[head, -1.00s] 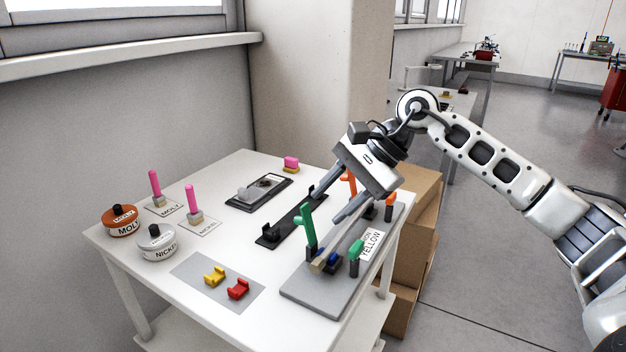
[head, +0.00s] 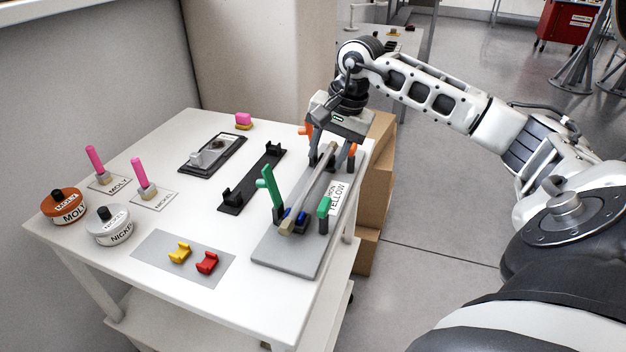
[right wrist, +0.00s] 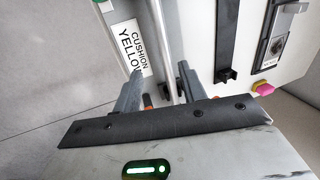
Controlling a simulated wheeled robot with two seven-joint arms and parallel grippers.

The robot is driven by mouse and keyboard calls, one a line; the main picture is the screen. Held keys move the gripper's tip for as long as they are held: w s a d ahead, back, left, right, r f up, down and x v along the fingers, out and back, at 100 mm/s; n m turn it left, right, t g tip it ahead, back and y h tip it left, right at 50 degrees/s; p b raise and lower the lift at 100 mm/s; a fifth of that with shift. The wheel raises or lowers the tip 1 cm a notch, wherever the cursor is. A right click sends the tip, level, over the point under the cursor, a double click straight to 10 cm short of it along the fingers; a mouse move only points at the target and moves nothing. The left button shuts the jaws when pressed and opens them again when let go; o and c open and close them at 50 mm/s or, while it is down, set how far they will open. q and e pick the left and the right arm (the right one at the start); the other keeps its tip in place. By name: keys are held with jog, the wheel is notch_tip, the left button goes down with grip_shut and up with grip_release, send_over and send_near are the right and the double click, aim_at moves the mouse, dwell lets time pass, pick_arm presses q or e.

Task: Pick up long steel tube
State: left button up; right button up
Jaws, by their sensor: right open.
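The long steel tube (head: 312,184) lies across the grey fixture plate (head: 272,256), with its near square end by a blue cushion (head: 296,217). My right gripper (head: 322,160) is open and points down over the tube's far part. In the right wrist view the tube (right wrist: 160,40) runs between the two spread fingers (right wrist: 160,85), with a gap showing on the left side. Whether a finger touches it cannot be told. My left gripper is not in view.
A green upright lever (head: 271,187) and green clamp (head: 324,208) flank the tube's near end; orange clamps (head: 351,152) are at the far end. A black cradle rail (head: 252,178) lies left of the plate. Red (head: 207,262) and yellow (head: 180,252) blocks sit on a grey mat.

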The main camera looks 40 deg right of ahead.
aim_at(315, 177)
jog(key=shift+w+p+x, duration=0.2)
jog(key=shift+p+x, duration=0.15)
jog(key=shift+x, duration=1.3)
jog(key=shift+w+p+x, duration=0.2)
jog(key=shift+p+x, duration=0.1)
jog(key=shift+x, duration=1.35)
jog(key=shift+a+r, duration=0.1)
jog(key=shift+r, duration=0.05)
grip_shut()
